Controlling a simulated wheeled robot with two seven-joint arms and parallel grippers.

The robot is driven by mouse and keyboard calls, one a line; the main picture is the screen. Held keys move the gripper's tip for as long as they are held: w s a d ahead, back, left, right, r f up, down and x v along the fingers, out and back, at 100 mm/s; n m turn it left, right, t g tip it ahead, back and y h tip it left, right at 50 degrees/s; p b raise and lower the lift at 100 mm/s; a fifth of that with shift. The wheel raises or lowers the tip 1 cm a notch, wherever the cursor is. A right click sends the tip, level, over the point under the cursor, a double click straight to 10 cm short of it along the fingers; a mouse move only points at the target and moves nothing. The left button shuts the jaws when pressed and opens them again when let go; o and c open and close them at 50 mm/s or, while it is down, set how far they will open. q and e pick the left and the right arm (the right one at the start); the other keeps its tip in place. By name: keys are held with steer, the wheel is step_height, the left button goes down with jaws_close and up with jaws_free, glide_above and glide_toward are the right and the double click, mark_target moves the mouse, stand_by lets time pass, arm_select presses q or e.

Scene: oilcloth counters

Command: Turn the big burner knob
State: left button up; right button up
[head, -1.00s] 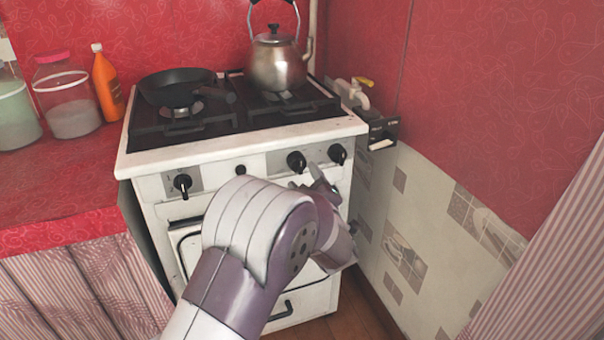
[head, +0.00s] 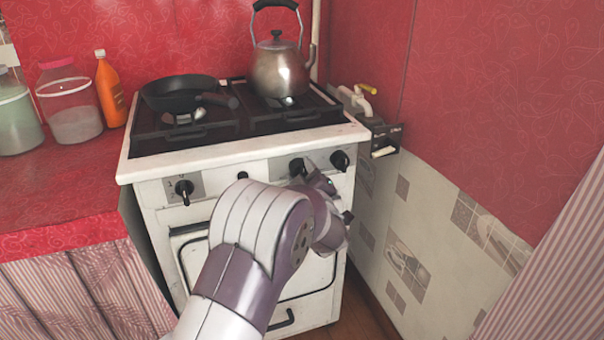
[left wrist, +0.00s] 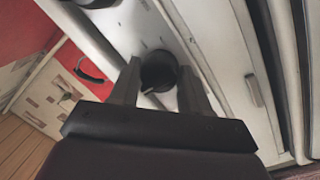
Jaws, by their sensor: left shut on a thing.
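The white stove's front (head: 262,164) carries several black knobs. A round black burner knob (left wrist: 158,72) sits between the two fingers of my left gripper (left wrist: 160,88) in the left wrist view. My left gripper (head: 307,168) is shut on this knob at the right part of the panel in the head view, where the knob (head: 296,168) is partly hidden by the fingers. Another black knob (head: 340,160) is just to its right and free. A knob with markings (head: 184,188) is at the left of the panel. My right gripper is not in view.
A kettle (head: 280,72) and a frying pan (head: 178,95) stand on the stove top. Jars and an orange bottle (head: 109,90) stand on the red counter (head: 60,190) at left. A tiled wall (head: 430,215) closes off the right side.

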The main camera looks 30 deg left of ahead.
arm_select(q)
steer(key=m+p, duration=0.2)
steer(key=p, duration=0.1)
steer(key=m+p, duration=0.2)
steer(key=p, duration=0.1)
steer(key=m+p, duration=0.2)
steer(key=p, duration=0.1)
steer(key=shift+r+g, duration=0.25)
steer(key=shift+g, duration=0.15)
steer(key=shift+f+m+p, duration=0.15)
steer(key=shift+m+p, duration=0.55)
steer(key=shift+p, duration=0.3)
steer(key=shift+f+m+p, duration=0.15)
steer(key=shift+m+p, duration=0.25)
steer(key=shift+m, duration=0.1)
steer(key=o, duration=0.7)
steer(key=shift+o, duration=0.2)
steer(key=shift+s, duration=0.1)
steer(key=p+v, duration=0.2)
steer(key=v, duration=1)
steer(key=shift+s+d+r, duration=0.15)
steer(key=shift+d+r, duration=0.1)
steer(key=shift+r, duration=0.05)
